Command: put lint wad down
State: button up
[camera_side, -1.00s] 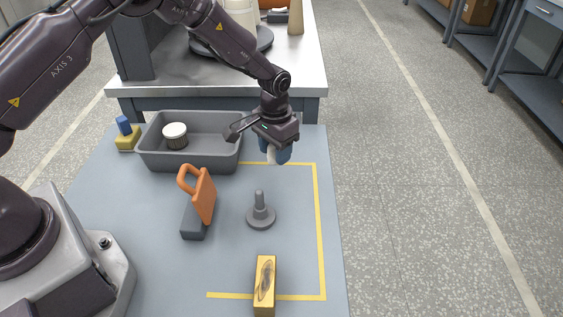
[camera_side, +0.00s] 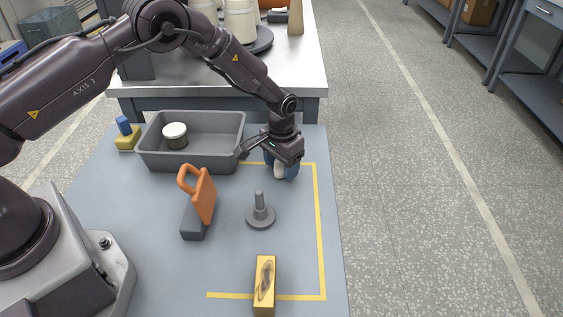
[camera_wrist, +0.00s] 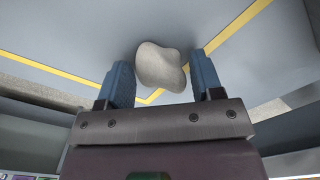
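The lint wad (camera_wrist: 161,66) is a lumpy off-white piece. In the wrist view it sits between the two blue fingers of my gripper (camera_wrist: 164,75), at their tips. In the side view only a pale bit of the lint wad (camera_side: 279,172) shows between the fingers of my gripper (camera_side: 281,171). My gripper appears shut on it, though contact at the right finger is hard to make out. The gripper points down, low over the mat near the far right corner of the yellow line. Whether the wad touches the mat cannot be told.
A grey tray (camera_side: 205,163) holding a white-topped round piece (camera_side: 175,135) stands left of my gripper. Nearer are an orange-handled tool (camera_side: 204,195), a grey peg on a round base (camera_side: 261,215) and a yellow block (camera_side: 264,284). The mat (camera_side: 293,225) right of the peg is bare.

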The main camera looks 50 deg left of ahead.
jog(key=shift+o, duration=0.5)
jog(key=shift+r, duration=0.15)
jog(key=s+r+t, duration=0.1)
jog(key=s+r, duration=0.2)
jog(key=r, duration=1.9)
jog(key=s+a+r+t, duration=0.2)
jog(key=s+r, duration=0.6)
jog(key=r, duration=0.1)
jog(key=s+a+r+t, duration=0.1)
jog(key=s+r+t, duration=0.1)
jog(key=s, duration=1.7)
jog(key=shift+s+r+t, duration=0.15)
jog(key=shift+r+t, duration=0.15)
jog(key=shift+r, duration=0.4)
jog(key=shift+a, duration=0.1)
